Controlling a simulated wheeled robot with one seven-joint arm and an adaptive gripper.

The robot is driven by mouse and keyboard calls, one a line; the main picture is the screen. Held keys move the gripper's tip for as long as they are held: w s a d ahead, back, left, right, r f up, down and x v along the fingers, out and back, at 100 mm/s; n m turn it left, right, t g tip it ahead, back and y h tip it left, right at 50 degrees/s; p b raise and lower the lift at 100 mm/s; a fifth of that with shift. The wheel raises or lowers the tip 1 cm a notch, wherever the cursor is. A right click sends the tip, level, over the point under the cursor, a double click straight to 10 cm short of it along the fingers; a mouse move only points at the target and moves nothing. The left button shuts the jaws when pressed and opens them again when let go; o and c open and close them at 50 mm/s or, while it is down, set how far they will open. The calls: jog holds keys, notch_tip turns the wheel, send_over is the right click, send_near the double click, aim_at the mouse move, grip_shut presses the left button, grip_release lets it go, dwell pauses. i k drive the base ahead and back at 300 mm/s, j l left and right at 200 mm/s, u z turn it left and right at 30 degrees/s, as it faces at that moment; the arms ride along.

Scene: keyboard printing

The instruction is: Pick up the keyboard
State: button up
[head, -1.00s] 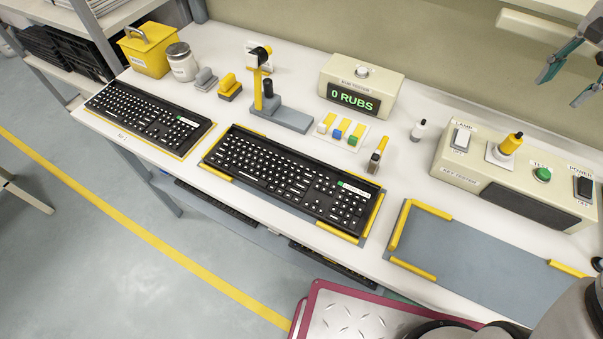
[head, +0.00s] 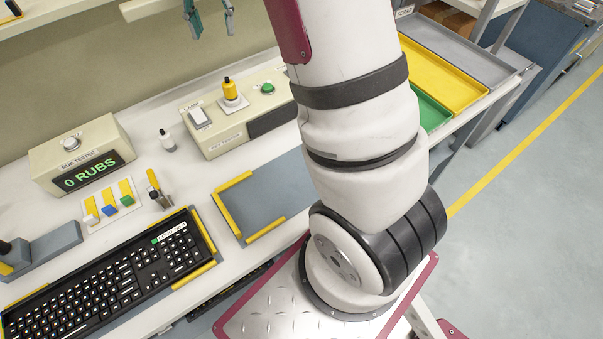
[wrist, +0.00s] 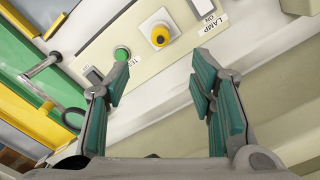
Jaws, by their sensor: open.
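A black keyboard (head: 110,272) with white-lettered keys and a green-and-white label lies in a yellow-cornered holder on the white bench, at the lower left of the head view. Its left end is cut off by the picture edge. My gripper (wrist: 160,88) is open and empty in the wrist view, its teal-padded fingers apart over the key tester (wrist: 125,45). The fingertips also show at the top of the head view, high above the bench and to the right of the keyboard. No keyboard shows in the wrist view.
An empty grey holder (head: 275,195) with yellow corners lies right of the keyboard. The rub tester (head: 80,155), colored blocks (head: 110,205) and a small bottle (head: 167,140) stand behind. Yellow (head: 440,75) and green trays are at the right.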

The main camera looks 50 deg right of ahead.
aim_at(80, 303)
jog(key=k+j+u, duration=0.1)
jog(key=u, duration=0.7)
